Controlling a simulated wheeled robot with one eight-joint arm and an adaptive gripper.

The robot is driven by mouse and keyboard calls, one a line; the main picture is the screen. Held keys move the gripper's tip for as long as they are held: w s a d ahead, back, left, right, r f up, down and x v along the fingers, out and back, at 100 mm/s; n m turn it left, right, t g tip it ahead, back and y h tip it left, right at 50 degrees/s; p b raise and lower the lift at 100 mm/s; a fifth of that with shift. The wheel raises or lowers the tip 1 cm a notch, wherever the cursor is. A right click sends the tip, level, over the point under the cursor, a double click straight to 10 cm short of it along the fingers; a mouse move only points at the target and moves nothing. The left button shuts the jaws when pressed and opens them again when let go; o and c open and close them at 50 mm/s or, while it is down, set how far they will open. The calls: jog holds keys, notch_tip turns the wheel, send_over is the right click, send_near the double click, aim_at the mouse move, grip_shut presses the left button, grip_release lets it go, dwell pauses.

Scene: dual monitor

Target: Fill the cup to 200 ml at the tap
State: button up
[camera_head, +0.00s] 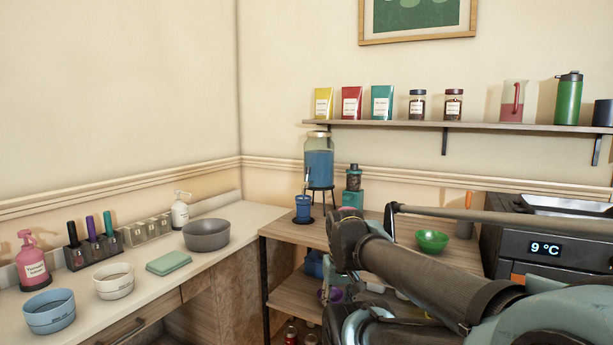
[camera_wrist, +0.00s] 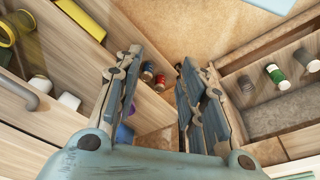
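A glass dispenser with blue liquid (camera_head: 319,168) stands on a dark stand on the wooden shelf unit, in the corner in the head view. A blue cup (camera_head: 303,208) stands upright in front of it on a dark round mat, below what looks like the thin tap. The cup is too small in view to read a level or marks, and its inside is hidden. My gripper (camera_wrist: 160,58) shows in the wrist view with its two fingers apart and nothing held between them. In the head view my arm reaches across the right side, and the fingers cannot be made out.
A green bowl (camera_head: 432,240) and a dark-topped teal appliance (camera_head: 353,187) share the unit's top. An oven reading 9 °C (camera_head: 545,249) stands at right. The left counter (camera_head: 240,240) holds bowls and bottles. Small jars (camera_wrist: 147,72) lie beyond my fingers in the wrist view.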

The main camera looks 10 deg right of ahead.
aim_at(308, 174)
jog(key=w+d+r+m+t+h, duration=0.1)
jog(key=w+d+r+m+h, duration=0.15)
jog(key=w+r, duration=0.4)
jog(key=w+d+r+m+t+h, duration=0.1)
jog(key=w+r+h, duration=0.25)
jog(key=w, duration=0.55)
jog(key=w+d+r+m+t+h, duration=0.1)
jog(key=w+r+h, duration=0.1)
jog(key=w+r, duration=0.45)
jog(key=w+a+r+m+t+h, duration=0.2)
jog(key=w+a+r+t, duration=0.2)
jog(key=w+a, duration=0.6)
jog(key=w+a+r+m+t+h, duration=0.25)
jog(key=w+a+r+t, duration=0.35)
jog(key=w, duration=0.6)
jog(key=w+d, duration=0.3)
jog(key=w, duration=0.1)
jog(key=w+d+f+g, duration=0.1)
jog(key=w+d, duration=0.3)
jog(key=w+d+g, duration=0.1)
jog(key=w+d, duration=0.3)
jog(key=shift+f, duration=0.25)
grip_shut()
